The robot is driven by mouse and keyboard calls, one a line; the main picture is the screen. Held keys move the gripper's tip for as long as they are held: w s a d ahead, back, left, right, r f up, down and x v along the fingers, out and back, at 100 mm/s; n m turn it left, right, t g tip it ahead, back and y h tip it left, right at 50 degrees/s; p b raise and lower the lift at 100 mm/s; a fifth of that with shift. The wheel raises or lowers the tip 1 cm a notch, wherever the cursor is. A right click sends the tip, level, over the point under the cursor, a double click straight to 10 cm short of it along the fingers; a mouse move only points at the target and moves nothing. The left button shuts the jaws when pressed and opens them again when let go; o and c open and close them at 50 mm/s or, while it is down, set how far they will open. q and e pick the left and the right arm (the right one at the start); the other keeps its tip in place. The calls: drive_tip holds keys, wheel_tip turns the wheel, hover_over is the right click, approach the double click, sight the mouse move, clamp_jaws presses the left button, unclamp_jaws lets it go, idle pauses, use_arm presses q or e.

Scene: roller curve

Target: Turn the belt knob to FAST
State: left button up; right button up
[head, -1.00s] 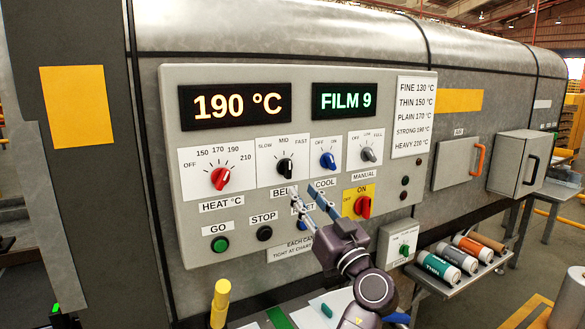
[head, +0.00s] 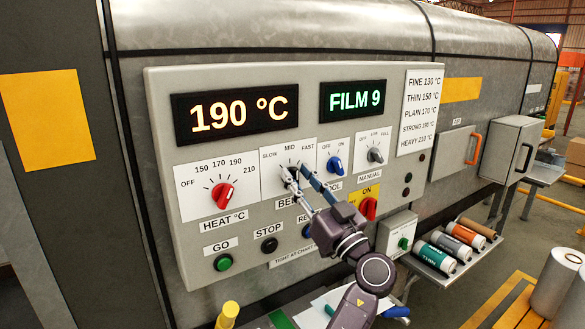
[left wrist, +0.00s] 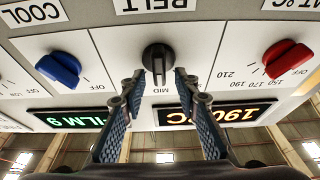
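The black belt knob (head: 294,175) is on the control panel between the red heat knob and the blue cool knob. My left gripper covers part of it in the head view. In the left wrist view the knob (left wrist: 158,58) shows upside down, its bar pointing to MID. My left gripper (head: 296,171) is open, its two fingertips in front of the knob. In the left wrist view the fingertips (left wrist: 157,81) stand apart on either side of the knob's bar. I cannot tell whether they touch it. My right gripper is not in view.
The red heat knob (head: 222,195) and blue cool knob (head: 334,165) flank the belt knob closely. A red ON/OFF switch (head: 369,208) and the green GO button (head: 223,262) are below. Several rolls lie on a shelf (head: 430,266) at the lower right.

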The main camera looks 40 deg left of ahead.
use_arm(q)
drive_tip(key=shift+d, duration=0.15)
clamp_jaws()
drive_tip(key=shift+m+t+b, duration=0.4)
drive_tip(key=shift+m+b, duration=0.1)
drive_tip(key=shift+m, duration=0.1)
drive_tip(key=shift+f+m+t+h+b, duration=0.15)
drive_tip(key=shift+m+t+h+b, duration=0.15)
drive_tip(key=shift+m+b, duration=0.4)
drive_tip(key=m+t, duration=0.1)
drive_tip(key=m, duration=0.1)
drive_tip(key=shift+m+h, duration=0.3)
drive_tip(key=shift+h, duration=0.1)
drive_tip(key=m, duration=0.1)
drive_tip(key=m+t+h, duration=0.1)
drive_tip(key=m, duration=0.1)
drive_tip(key=shift+w+r+t, duration=0.15)
drive_tip(key=shift+r+t, duration=0.05)
drive_tip(key=shift+t, duration=0.1)
drive_tip(key=shift+w+d+m+h+p, duration=0.1)
drive_tip(key=shift+m+h+p, duration=0.65)
drive_tip(key=shift+m, duration=0.85)
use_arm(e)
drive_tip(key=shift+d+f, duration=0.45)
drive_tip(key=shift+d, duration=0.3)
use_arm(q)
drive_tip(key=shift+f+t, duration=0.15)
drive_tip(key=shift+t, duration=0.25)
